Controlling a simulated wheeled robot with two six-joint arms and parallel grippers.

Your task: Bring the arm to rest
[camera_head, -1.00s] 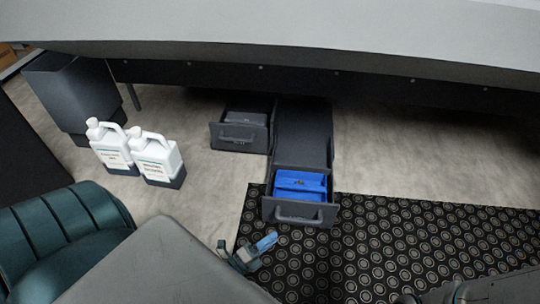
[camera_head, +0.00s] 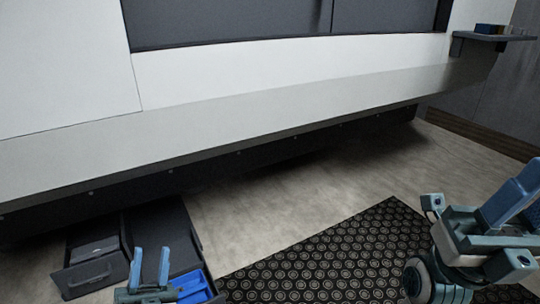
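My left gripper (camera_head: 150,258) is at the bottom left of the head view. Its two blue fingers point up with a clear gap between them, and nothing shows in the gap. It appears in front of the dark drawer unit; I cannot tell its height above it. My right gripper (camera_head: 512,200) is large at the right edge, with blue finger parts partly cut off by the frame. I cannot tell how far apart its fingers are.
A dark drawer (camera_head: 92,278) stands pulled out at the bottom left. Blue bins (camera_head: 192,286) show beside the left gripper. A long grey ledge (camera_head: 240,120) crosses the view. A black patterned mat (camera_head: 335,255) lies on the floor. A small shelf (camera_head: 495,37) is at the upper right.

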